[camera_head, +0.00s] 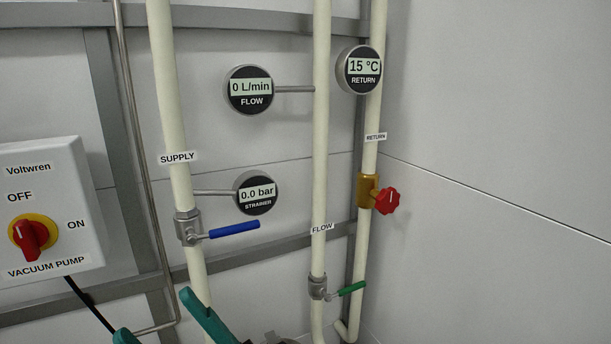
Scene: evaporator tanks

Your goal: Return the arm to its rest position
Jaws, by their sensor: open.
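My gripper (153,312) shows at the bottom edge, left of centre. Its two teal fingers stand apart with nothing seen between them, so it is open. Only the finger ends and a small grey part of my arm show. The rest of the arm is out of frame, and I cannot tell its pose. The fingers appear in front of the lower supply pipe (174,110); I cannot tell the distance or whether they touch anything.
A blue lever (234,230) sticks out rightward from the supply pipe. A green lever (351,288) and red handwheel (387,200) are right of it. The vacuum pump switch box (58,185) is at left, its cable hanging down. The right wall (490,150) is bare.

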